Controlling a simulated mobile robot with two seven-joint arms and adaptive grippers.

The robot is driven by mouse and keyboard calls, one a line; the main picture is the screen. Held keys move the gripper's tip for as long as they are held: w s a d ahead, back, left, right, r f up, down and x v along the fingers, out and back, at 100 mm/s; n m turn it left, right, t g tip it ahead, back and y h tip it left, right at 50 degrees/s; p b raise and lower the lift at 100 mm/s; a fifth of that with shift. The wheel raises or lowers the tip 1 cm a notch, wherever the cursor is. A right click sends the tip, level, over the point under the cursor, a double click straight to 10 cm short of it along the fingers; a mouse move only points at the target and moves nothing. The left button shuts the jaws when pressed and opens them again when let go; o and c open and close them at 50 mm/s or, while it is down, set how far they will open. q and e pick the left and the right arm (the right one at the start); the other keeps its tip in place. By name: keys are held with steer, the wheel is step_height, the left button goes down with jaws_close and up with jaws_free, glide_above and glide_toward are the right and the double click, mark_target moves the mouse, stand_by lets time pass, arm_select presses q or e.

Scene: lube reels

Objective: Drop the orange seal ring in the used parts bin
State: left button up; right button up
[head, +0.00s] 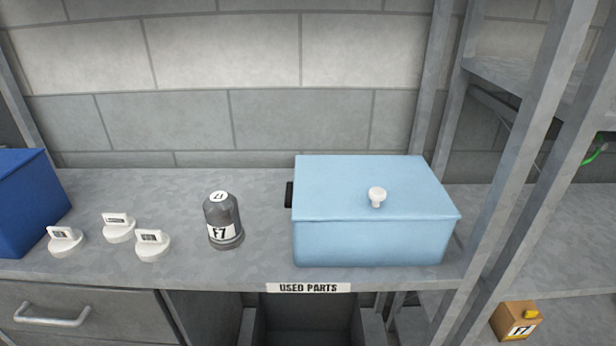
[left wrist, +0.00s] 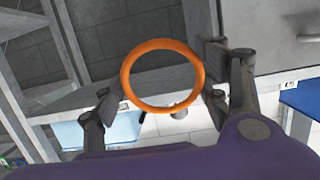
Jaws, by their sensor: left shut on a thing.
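The orange seal ring (left wrist: 161,44) shows in the left wrist view, held up between the dark fingers of my left gripper (left wrist: 163,98). The gripper is shut on it, with a finger at each side of the ring. The ring's hole faces the camera. In the head view, a white USED PARTS label (head: 308,288) sits on the shelf's front edge. Below it is a grey, open-topped bin (head: 252,325), only partly in view; its inside is dark. Neither gripper nor the ring shows in the head view.
A light blue lidded box (head: 345,240) with a white knob stands on the shelf above the label. Left of it are a dark grey F7 canister (head: 222,218), several white caps (head: 119,228) and a dark blue box (head: 28,200). A metal upright (head: 525,150) rises at the right.

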arm_select(q)
steer(key=s+f+g+b, duration=0.3)
steer(key=f+b, duration=0.9)
steer(key=f, duration=0.5)
steer(key=shift+s, duration=0.15)
arm_select(e)
steer(key=s+f+x, duration=0.1)
steer(key=x, duration=0.9)
steer(key=shift+s+d, duration=0.3)
steer(key=shift+d, duration=0.15)
steer(key=shift+s, duration=0.2)
